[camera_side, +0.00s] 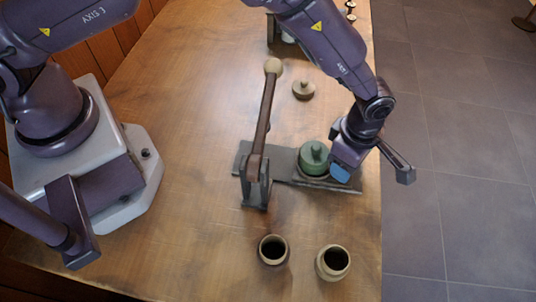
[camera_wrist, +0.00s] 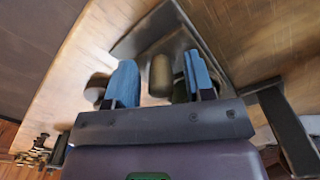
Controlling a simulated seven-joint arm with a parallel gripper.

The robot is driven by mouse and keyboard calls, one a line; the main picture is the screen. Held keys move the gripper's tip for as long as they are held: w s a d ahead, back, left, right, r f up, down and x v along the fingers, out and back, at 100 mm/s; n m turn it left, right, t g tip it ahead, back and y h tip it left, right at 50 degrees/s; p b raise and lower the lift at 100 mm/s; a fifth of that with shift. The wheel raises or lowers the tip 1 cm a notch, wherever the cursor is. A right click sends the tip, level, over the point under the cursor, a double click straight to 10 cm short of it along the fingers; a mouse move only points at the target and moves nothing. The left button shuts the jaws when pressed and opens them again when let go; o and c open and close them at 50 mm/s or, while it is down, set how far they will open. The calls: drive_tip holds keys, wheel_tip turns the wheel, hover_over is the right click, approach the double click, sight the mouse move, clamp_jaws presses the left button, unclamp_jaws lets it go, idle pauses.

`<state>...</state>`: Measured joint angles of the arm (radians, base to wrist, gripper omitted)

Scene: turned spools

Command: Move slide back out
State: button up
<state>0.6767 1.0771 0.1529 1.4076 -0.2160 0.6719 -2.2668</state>
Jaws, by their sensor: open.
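The slide is a dark flat plate (camera_side: 345,186) on a base on the table, beside an upright lever (camera_side: 266,120) with a pale ball knob. A green lidded pot (camera_side: 314,158) stands on the slide assembly. My gripper (camera_side: 341,173) is just right of the pot, low over the plate, with a blue fingertip showing. In the wrist view, my gripper (camera_wrist: 160,84) is open with two blue fingers apart. An olive-brown rounded piece (camera_wrist: 160,75) shows between them; I cannot tell whether they touch it. The dark plate (camera_wrist: 150,28) lies beyond.
Two open jars (camera_side: 273,250) (camera_side: 333,262) stand at the table's front. A small lidded brown pot (camera_side: 303,90) stands behind the slide. More small items (camera_side: 351,10) are at the far edge. The table's right edge is close to the plate. The wood left of the lever is clear.

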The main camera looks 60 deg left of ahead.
drive_tip(key=shift+r, duration=3.5)
clamp_jaws()
drive_tip(key=shift+r, duration=2.05)
